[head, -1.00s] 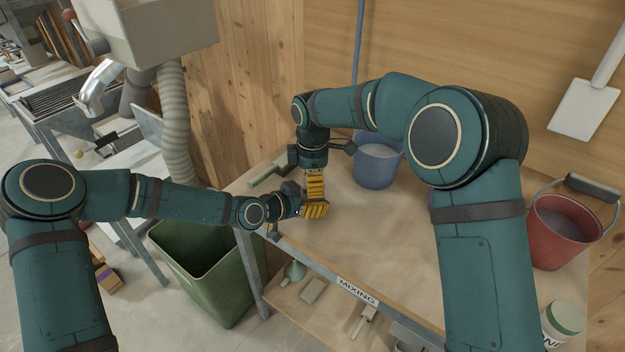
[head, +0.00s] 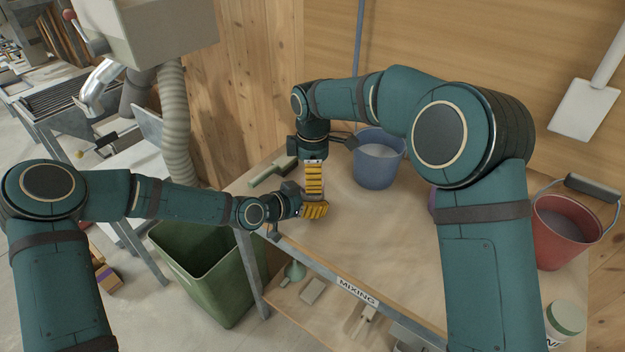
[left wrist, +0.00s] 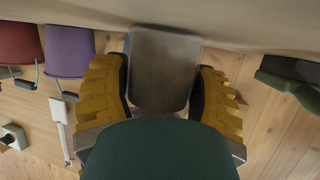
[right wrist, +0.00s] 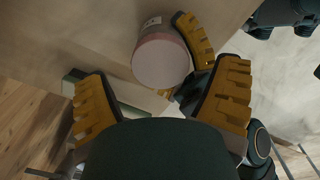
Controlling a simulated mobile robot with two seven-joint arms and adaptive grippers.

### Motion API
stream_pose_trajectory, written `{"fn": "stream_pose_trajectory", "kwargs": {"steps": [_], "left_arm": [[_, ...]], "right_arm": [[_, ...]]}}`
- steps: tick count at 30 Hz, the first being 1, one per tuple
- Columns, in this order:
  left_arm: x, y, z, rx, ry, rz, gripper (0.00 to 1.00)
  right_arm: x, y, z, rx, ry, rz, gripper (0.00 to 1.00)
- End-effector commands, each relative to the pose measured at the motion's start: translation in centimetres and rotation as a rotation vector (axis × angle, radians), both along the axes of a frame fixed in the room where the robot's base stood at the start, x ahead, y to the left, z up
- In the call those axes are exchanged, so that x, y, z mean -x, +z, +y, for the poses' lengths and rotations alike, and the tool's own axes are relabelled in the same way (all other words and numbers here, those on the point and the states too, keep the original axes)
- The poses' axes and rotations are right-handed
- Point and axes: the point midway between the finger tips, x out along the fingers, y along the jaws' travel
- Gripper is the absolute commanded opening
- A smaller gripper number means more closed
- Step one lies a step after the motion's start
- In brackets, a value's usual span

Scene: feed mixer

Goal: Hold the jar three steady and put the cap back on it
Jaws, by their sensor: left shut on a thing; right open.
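My left gripper (head: 315,210) is low over the near left part of the bench. In the left wrist view its yellow fingers are shut on a grey jar (left wrist: 165,70). In the right wrist view the held jar shows as a pinkish cylinder (right wrist: 160,62) with a round, flat end facing the camera and a small mark on its side. I cannot tell whether that end is a cap. My right gripper (right wrist: 165,105) is open, pointing down just above the jar, its fingers apart. In the head view the jar is hidden behind the grippers.
A green-handled brush (head: 270,172) lies at the bench's left, behind the grippers. A blue bucket (head: 378,165) stands close behind my right gripper. A red bucket (head: 565,232) and a white jar with a green lid (head: 564,322) are at the right. A green bin (head: 205,275) stands below left.

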Motion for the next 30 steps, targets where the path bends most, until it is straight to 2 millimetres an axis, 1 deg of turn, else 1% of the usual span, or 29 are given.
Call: {"fn": "stream_pose_trajectory", "kwargs": {"steps": [1,3,6,14,16,20,23,26,30], "left_arm": [[0.0,0.1,0.0,0.0,0.0,-0.001,0.0],[0.0,0.1,0.0,0.0,0.0,-0.001,0.0],[0.0,0.1,0.0,0.0,0.0,-0.001,0.0],[0.0,0.1,0.0,0.0,0.0,-0.001,0.0],[0.0,0.1,0.0,0.0,0.0,-0.001,0.0],[0.0,0.1,0.0,0.0,0.0,-0.001,0.0],[0.0,0.1,0.0,0.0,0.0,-0.001,0.0],[0.0,0.1,0.0,0.0,0.0,-0.001,0.0],[0.0,0.1,0.0,0.0,0.0,-0.001,0.0]], "right_arm": [[0.0,0.8,0.0,-0.001,0.0,-0.002,0.88],[-0.1,1.6,0.0,-0.002,0.0,-0.003,0.88],[0.0,2.3,0.0,-0.001,0.001,0.0,0.88],[0.0,2.5,0.0,0.0,0.001,0.0,0.88],[0.0,2.5,0.0,0.0,0.001,0.0,0.9],[0.0,2.6,0.0,0.0,0.032,0.001,0.9],[0.0,2.8,0.0,0.002,0.112,0.003,0.9],[0.0,3.3,0.0,0.005,0.241,0.005,0.9],[0.0,4.0,0.1,0.005,0.458,0.008,0.9]]}}
